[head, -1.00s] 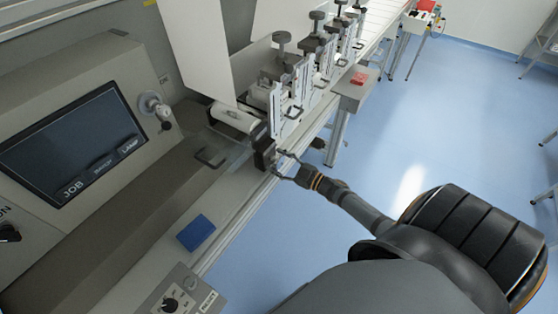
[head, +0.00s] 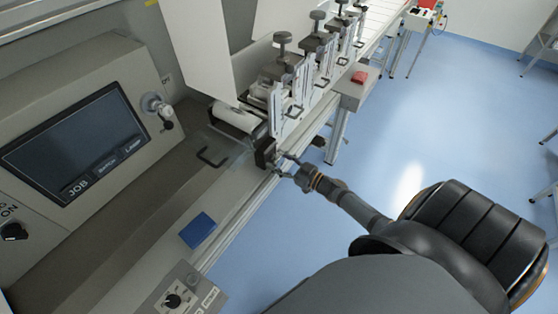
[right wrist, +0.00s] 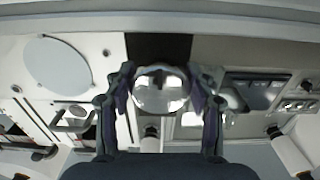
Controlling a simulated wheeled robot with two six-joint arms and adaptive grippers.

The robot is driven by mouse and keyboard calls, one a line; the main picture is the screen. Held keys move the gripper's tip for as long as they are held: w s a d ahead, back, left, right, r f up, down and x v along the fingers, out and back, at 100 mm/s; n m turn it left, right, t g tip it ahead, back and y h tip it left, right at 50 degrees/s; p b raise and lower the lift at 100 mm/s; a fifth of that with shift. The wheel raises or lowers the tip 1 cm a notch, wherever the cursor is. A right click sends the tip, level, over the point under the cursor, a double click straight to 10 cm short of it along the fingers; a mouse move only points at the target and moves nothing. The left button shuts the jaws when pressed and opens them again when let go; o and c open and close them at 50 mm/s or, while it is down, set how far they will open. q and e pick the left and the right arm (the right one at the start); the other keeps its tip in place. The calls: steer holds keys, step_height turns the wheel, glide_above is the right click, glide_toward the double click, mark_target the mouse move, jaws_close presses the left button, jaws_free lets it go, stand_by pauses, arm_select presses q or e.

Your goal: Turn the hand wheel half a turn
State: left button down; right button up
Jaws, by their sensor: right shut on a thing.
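The hand wheel (right wrist: 160,92) shows in the right wrist view as a round, shiny metal disc with a dark mark near its middle. My right gripper (right wrist: 160,88) has one finger on each side of the disc and is shut on it. In the head view my right gripper (head: 283,165) is at the dark block (head: 265,153) on the machine's front edge. The wheel itself is too small and covered there to make out. My left gripper is not in view.
A row of white stations with dark knobs (head: 282,38) stands just behind the gripper. A control panel with a screen (head: 75,143) is at the left. A blue pad (head: 198,230) lies on the machine ledge. Open blue floor (head: 440,120) lies to the right.

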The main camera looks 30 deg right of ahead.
steer(key=shift+f, duration=0.1)
steer(key=o, duration=1.2)
steer(key=shift+c, duration=0.2)
steer(key=v, duration=1.2)
